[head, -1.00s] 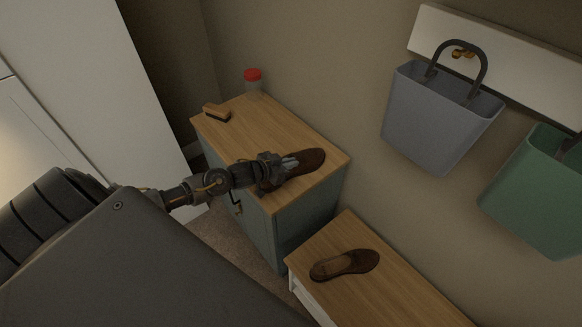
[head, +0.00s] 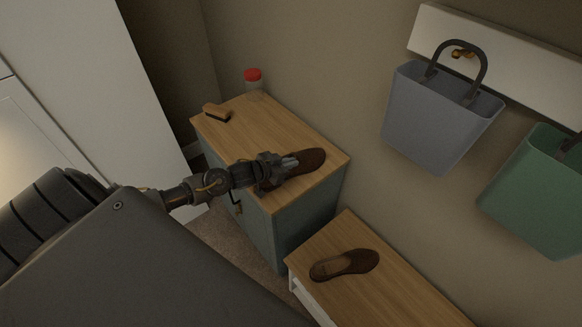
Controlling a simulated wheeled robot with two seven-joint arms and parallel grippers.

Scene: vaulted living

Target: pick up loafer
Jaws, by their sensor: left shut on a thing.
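A dark brown loafer (head: 312,158) is on the wooden top of the grey-green cabinet (head: 262,128), near its right end. My left gripper (head: 288,163) reaches in from the left and is shut on this loafer; the fingers and wrist hide part of the shoe. I cannot tell whether the loafer is clear of the top. A second brown loafer (head: 362,261) lies on the lower wooden bench (head: 385,300), apart from the gripper. My right gripper is not in view.
A brush (head: 216,112) and a red-lidded jar (head: 253,79) stand on the cabinet's far end. A grey bag (head: 440,118) and a green bag (head: 540,190) hang on the wall at right. A white cabinet (head: 85,80) stands at left.

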